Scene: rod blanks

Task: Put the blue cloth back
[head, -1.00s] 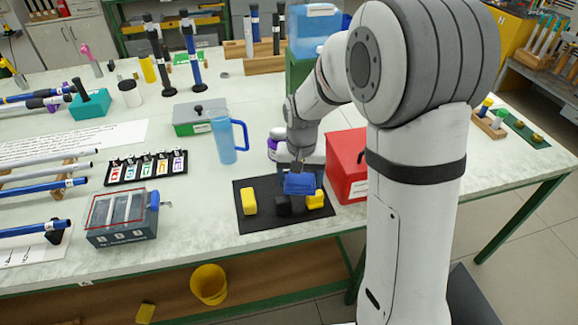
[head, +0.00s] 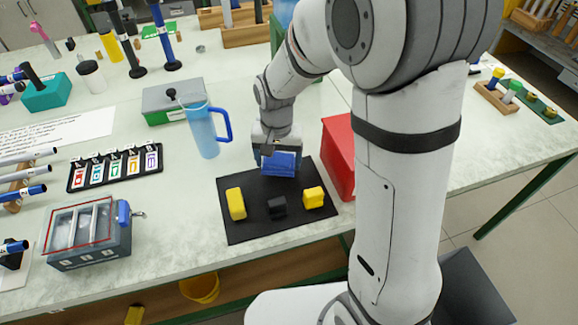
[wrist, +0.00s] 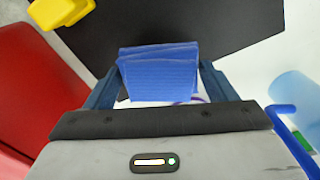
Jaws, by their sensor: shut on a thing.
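The blue cloth (head: 279,163) is a folded, ribbed block, held between the fingers of my gripper (head: 277,158). In the wrist view the cloth (wrist: 158,75) sits between the two dark blue fingers of my gripper (wrist: 157,85), which are shut on it. The cloth is over the back part of a black mat (head: 243,226). Whether it touches the mat I cannot tell. On the mat are a yellow block (head: 236,203) at the left, a small black block (head: 277,207) in the middle and another yellow block (head: 313,197) at the right.
A red box (head: 338,155) stands right of the mat. A blue jug (head: 205,132) and a grey-green box (head: 172,100) stand to the back left. A grey case (head: 88,237) stands at the front left. Bare table lies between case and mat.

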